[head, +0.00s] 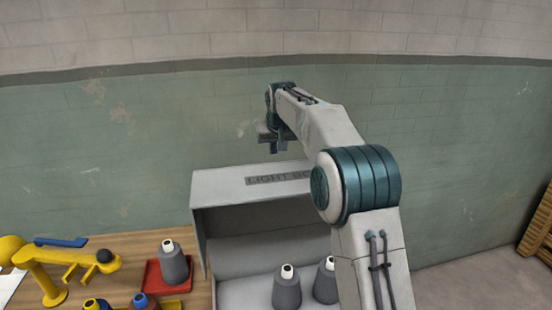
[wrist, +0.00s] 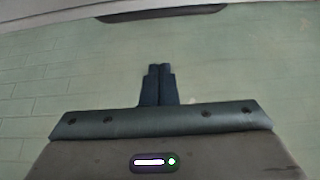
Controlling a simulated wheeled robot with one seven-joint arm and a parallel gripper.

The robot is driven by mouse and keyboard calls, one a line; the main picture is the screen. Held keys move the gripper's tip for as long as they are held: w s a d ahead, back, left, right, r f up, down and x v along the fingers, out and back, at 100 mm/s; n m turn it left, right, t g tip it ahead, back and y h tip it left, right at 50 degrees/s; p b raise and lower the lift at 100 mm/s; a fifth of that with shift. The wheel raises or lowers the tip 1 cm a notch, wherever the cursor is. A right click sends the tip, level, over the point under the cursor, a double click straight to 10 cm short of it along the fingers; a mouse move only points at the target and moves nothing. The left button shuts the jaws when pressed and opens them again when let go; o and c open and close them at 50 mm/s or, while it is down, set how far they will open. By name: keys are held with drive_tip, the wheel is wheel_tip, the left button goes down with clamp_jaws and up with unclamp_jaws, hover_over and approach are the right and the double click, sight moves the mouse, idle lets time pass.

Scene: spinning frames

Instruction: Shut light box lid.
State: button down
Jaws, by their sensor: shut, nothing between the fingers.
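The light box (head: 225,265) is a grey box on the wooden table, with its front open toward me. A grey panel marked "LIGHT BO" (head: 222,187) lies across its top; my arm covers the end of the lettering and the box's right side. I cannot tell whether this panel is the lid or a fixed top. My gripper (head: 279,147) is above and behind the panel's back edge in the picture, apart from it, fingers pointing down. In the wrist view my gripper (wrist: 160,66) has its fingers together and empty, with only the green wall beyond.
A green wall stands behind.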

sight(277, 163)
drive_tip(key=shift+s+d+f+p, duration=0.15)
drive_tip(key=shift+s+f+p, duration=0.35)
drive_tip(key=shift+f, duration=0.4)
drive_tip(key=shift+s+d+f+p, duration=0.1)
drive_tip(key=shift+s+f+p, duration=0.15)
drive_tip(key=shift+s+f, duration=0.55)
drive_tip(key=shift+w, duration=0.15)
drive_tip(key=shift+s+d+f+b, duration=0.1)
drive_tip(key=shift+s+f+b, duration=0.1)
drive_tip(key=shift+b, duration=0.4)
